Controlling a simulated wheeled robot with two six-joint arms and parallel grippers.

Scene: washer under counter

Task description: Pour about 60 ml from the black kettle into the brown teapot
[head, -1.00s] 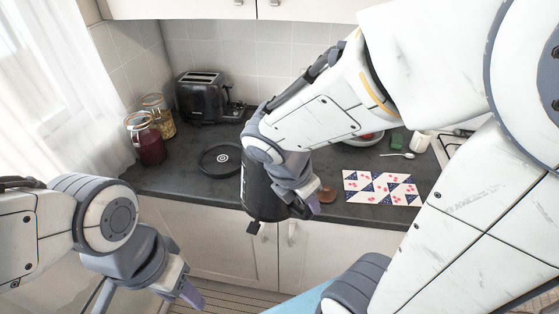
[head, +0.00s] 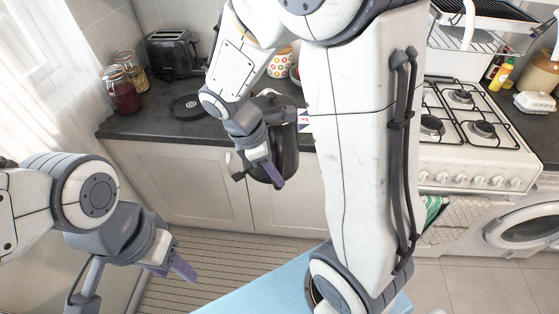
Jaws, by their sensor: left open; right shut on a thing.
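The black kettle (head: 288,160) is held up in front of the counter's front edge, partly covered by my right gripper (head: 265,168). My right gripper is shut on the kettle. I cannot clearly tell how far the kettle is tilted. I cannot make out the brown teapot in the current view; my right arm covers much of the counter there. My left gripper (head: 172,262) is open and empty at the lower left, over the floor, apart from the counter.
The round black kettle base (head: 187,106) lies bare on the dark counter (head: 140,123). A black toaster (head: 172,54) and two jars (head: 122,95) stand at the back left. A dotted container (head: 281,63) stands behind my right arm. A gas hob (head: 470,125) is to the right.

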